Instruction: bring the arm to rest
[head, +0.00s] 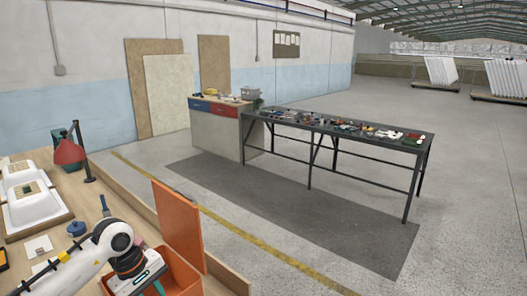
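My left arm comes in at the lower left, and its gripper (157,286) points down at the orange bin (187,284) at the bottom edge. The fingers are small and partly cut off by the bin and frame edge, so I cannot tell whether they are open or shut, or whether they hold anything. My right gripper is not in view. The bin's orange lid (178,226) stands upright behind it.
The wooden bench (105,190) holds white tub shells (30,195), a red lamp (68,153), a blue container (76,228) and a brush (104,204). Beyond are a cabinet (215,135) and a long dark table (380,142) with many tools. The floor (460,200) at right is clear.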

